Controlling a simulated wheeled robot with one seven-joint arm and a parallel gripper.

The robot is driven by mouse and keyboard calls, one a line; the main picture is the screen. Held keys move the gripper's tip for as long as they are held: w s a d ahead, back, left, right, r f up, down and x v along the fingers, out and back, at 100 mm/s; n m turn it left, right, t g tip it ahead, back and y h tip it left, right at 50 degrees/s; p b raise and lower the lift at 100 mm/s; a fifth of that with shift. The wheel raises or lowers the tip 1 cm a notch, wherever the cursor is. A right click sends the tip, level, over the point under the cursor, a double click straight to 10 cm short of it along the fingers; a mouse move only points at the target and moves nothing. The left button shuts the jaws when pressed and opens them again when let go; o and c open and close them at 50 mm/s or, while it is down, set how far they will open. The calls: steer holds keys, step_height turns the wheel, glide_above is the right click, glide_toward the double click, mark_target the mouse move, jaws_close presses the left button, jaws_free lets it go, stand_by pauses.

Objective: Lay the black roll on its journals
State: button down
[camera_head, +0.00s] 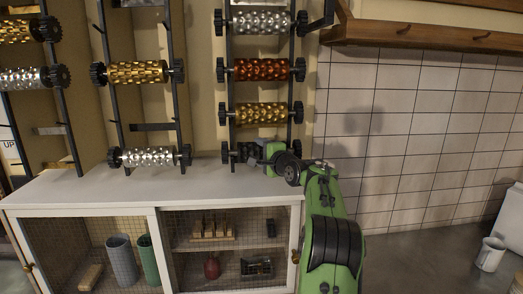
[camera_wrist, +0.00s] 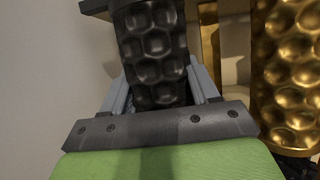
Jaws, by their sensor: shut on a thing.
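The black roll (camera_head: 247,149), dark and dimpled, is at the bottom of the right rack, below a gold roll and just above the white cabinet top. My gripper (camera_head: 264,151) reaches it from the right front and hides part of it. In the wrist view the black roll (camera_wrist: 152,50) stands between the two grey fingers of my gripper (camera_wrist: 160,88), which are shut on it. A dark end piece shows at the top of that view. Whether its journals touch the rack's holders cannot be told.
Gold (camera_head: 261,114), red (camera_head: 262,69) and silver (camera_head: 262,22) rolls hang above on the same rack. The gold roll (camera_wrist: 288,70) is close beside the black one in the wrist view. A silver roll (camera_head: 149,157) hangs low to the left. The white cabinet top (camera_head: 120,186) is bare.

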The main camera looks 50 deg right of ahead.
steer(key=shift+r, duration=0.15)
steer(key=shift+c, duration=1)
jaws_free()
steer(key=shift+f, duration=0.4)
steer(key=b+v, duration=0.4)
steer(key=v, duration=1.1)
steer(key=shift+s+a+r+b, duration=0.2)
steer(key=shift+s+r+b, duration=0.05)
steer(key=shift+s+b, duration=0.1)
